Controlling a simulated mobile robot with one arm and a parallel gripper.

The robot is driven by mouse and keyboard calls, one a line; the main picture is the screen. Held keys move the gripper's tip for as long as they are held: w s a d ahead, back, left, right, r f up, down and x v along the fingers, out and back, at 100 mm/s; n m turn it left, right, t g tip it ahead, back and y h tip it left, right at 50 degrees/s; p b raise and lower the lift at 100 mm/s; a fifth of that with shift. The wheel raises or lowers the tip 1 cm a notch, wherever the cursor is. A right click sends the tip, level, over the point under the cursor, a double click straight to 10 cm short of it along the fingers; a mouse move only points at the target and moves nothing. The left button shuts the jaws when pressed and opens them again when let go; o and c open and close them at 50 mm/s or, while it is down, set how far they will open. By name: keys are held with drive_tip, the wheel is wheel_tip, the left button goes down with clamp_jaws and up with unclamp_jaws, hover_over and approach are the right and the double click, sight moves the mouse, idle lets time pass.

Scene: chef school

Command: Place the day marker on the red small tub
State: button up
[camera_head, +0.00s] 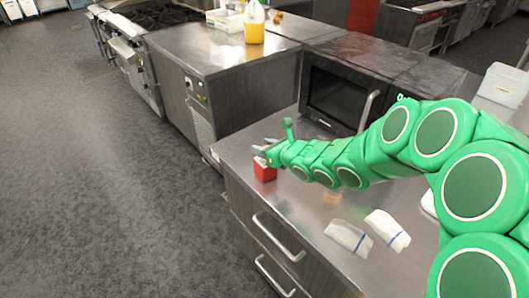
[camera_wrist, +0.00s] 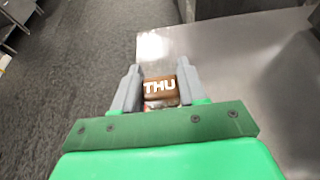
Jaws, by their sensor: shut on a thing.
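The day marker (camera_wrist: 160,87) is a small brown block with white "THU" lettering, held between the two grey fingers of my gripper (camera_wrist: 158,74) in the wrist view. In the head view my gripper (camera_head: 264,149) is at the left end of the steel counter, and the marker is hard to make out there. The red small tub (camera_head: 264,171) stands on the counter near its front left edge, directly below the fingertips. I cannot tell whether the marker touches the tub. A little red shows near the marker in the wrist view.
Two white cloths with blue stripes (camera_head: 348,237) (camera_head: 388,230) lie on the counter (camera_head: 310,205) to the right. A microwave (camera_head: 341,95) stands behind my arm. A yellow jug (camera_head: 254,22) is on the farther counter. The counter's left edge is close to the tub.

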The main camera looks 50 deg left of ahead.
drive_tip(key=shift+f, duration=1)
drive_tip(key=shift+f, duration=0.1)
drive_tip(key=o, duration=1)
drive_tip(key=shift+d+r, duration=0.2)
drive_tip(key=shift+d, duration=0.05)
drive_tip(key=v, duration=1.1)
drive_tip(key=shift+d+r, duration=0.15)
drive_tip(key=shift+d, duration=0.1)
